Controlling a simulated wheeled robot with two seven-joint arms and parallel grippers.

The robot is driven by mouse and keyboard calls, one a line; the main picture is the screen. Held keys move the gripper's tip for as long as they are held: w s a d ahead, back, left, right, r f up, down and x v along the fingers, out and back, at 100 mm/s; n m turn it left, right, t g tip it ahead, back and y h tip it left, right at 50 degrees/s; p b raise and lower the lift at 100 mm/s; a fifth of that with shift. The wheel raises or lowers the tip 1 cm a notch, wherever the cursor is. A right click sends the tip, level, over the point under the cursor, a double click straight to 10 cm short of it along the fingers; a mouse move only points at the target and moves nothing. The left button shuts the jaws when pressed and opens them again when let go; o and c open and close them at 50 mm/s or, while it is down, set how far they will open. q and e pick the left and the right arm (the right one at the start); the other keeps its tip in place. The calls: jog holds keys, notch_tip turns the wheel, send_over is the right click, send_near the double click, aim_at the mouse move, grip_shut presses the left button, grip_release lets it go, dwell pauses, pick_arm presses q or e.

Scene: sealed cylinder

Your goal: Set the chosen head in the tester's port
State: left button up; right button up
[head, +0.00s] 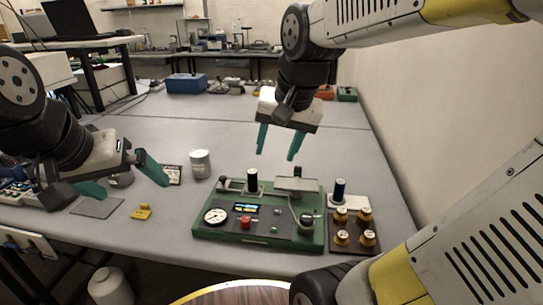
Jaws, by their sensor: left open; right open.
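The tester (262,240) is a green-based box on the table with a round gauge, a small display and a red button. A dark cylinder (252,180) stands upright at its back left. A round metallic fitting (307,220) is at its right; I cannot tell which part is the port. Several brass heads (367,238) sit on a brown tray (356,249) just right of the tester. My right gripper (276,157) is open and empty above the back of the tester. My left gripper (136,190) is open and empty at the left, apart from the tester.
A blue box (187,83) is far back. The table's middle is clear.

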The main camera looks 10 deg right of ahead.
jog(key=s+n, duration=0.1)
jog(key=s+n+t, duration=0.1)
jog(key=s, duration=0.1)
jog(key=s+n+y, duration=0.1)
jog(key=s+n, duration=0.1)
jog(key=shift+s+f+t, duration=0.25)
jog(key=shift+f+t, duration=0.05)
jog(key=shift+t, duration=0.1)
jog(key=shift+c, duration=0.4)
dwell(0.4)
